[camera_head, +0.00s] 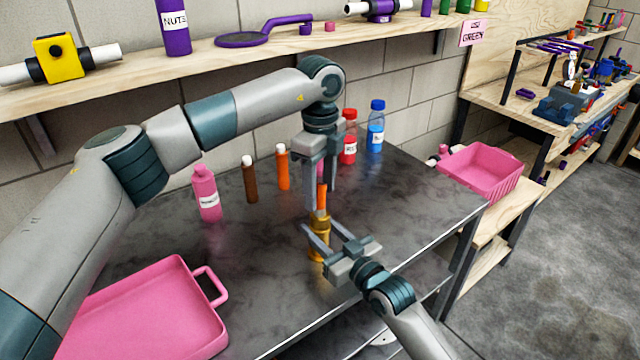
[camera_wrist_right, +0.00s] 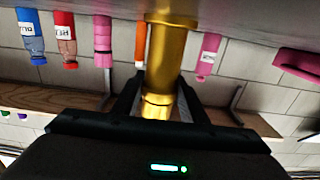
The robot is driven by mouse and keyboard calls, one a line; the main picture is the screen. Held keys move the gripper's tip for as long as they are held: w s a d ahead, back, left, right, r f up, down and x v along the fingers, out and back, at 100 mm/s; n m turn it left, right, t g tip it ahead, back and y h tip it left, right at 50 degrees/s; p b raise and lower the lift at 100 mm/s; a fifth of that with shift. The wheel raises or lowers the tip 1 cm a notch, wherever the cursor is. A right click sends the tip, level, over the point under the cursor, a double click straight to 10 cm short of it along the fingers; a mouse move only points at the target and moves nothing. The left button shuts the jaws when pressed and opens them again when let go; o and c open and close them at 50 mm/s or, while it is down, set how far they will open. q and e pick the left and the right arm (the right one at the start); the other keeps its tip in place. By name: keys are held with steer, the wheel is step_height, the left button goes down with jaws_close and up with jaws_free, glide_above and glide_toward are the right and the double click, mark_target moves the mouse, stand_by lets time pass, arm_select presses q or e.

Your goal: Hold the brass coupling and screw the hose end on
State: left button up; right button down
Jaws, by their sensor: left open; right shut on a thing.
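The brass coupling (camera_head: 319,248) stands upright on the dark metal table, and my right gripper (camera_head: 318,226) is shut around its upper part. In the right wrist view, which is upside down, the coupling (camera_wrist_right: 166,55) sits between the two fingers. An orange hose end (camera_head: 322,196) shows upright directly above the coupling's top; I cannot tell how far it is engaged. My left gripper (camera_head: 320,192) points down from above, open, with its fingers beside the orange piece. Its fingers partly hide that piece.
Behind stand a pink bottle (camera_head: 207,195), a brown bottle (camera_head: 249,180), an orange bottle (camera_head: 282,168), a red bottle (camera_head: 349,138) and a blue bottle (camera_head: 376,128). A pink tray (camera_head: 150,335) lies front left. A pink bin (camera_head: 483,174) is at right. The tabletop right of the coupling is clear.

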mark_target(320, 212)
arm_select(q)
steer(key=shift+f, duration=3.45)
